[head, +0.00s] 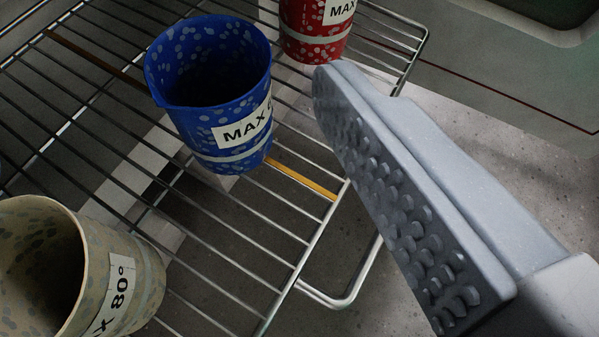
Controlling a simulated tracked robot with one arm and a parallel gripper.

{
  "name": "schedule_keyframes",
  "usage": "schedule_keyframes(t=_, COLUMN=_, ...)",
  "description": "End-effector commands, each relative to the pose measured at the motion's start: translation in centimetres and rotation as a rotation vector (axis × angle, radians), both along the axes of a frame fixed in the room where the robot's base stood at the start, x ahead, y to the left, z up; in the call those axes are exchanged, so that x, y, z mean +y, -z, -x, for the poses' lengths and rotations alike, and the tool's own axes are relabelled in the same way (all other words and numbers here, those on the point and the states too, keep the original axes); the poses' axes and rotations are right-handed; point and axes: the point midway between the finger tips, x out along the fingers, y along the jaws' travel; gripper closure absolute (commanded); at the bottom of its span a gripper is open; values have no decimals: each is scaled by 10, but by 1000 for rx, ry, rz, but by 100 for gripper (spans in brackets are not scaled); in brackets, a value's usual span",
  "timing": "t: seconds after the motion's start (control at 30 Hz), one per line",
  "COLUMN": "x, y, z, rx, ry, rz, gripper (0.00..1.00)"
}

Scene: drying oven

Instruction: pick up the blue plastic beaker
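The blue plastic beaker (208,85) has pale speckles and a white label starting "MAX", the rest of which curves out of sight. It stands upright on the wire rack (318,222), open end up, and looks empty. One finger of my gripper (395,200) shows at the right, its studded pad facing left. Nothing touches the pad, and the other finger is out of view. The gripper is open and empty. In the picture the finger lies right of the blue beaker, with a gap between them.
A red speckled beaker (312,42) stands behind and right of the blue one, cut off by the top edge. A beige beaker (135,262) marked 80° is at the lower left. A yellow strip (305,180) runs along the rack. Bare rack lies in front.

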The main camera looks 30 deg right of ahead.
Motion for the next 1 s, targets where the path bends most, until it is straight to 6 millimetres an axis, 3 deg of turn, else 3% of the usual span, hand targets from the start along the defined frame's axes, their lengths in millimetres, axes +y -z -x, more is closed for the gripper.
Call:
schedule_keyframes(t=0.1, x=-7, y=20, z=17, rx=-7, ry=-1, rz=36, gripper=13)
schedule_keyframes(t=0.27, x=-15, y=29, z=20, rx=-13, ry=5, rz=50, gripper=13)
schedule_keyframes(t=0.7, x=-33, y=56, z=-45, rx=-17, ry=19, rz=49, gripper=13)
schedule_keyframes(t=1.0, x=-37, y=64, z=-64, rx=-14, ry=18, rz=51, gripper=13)
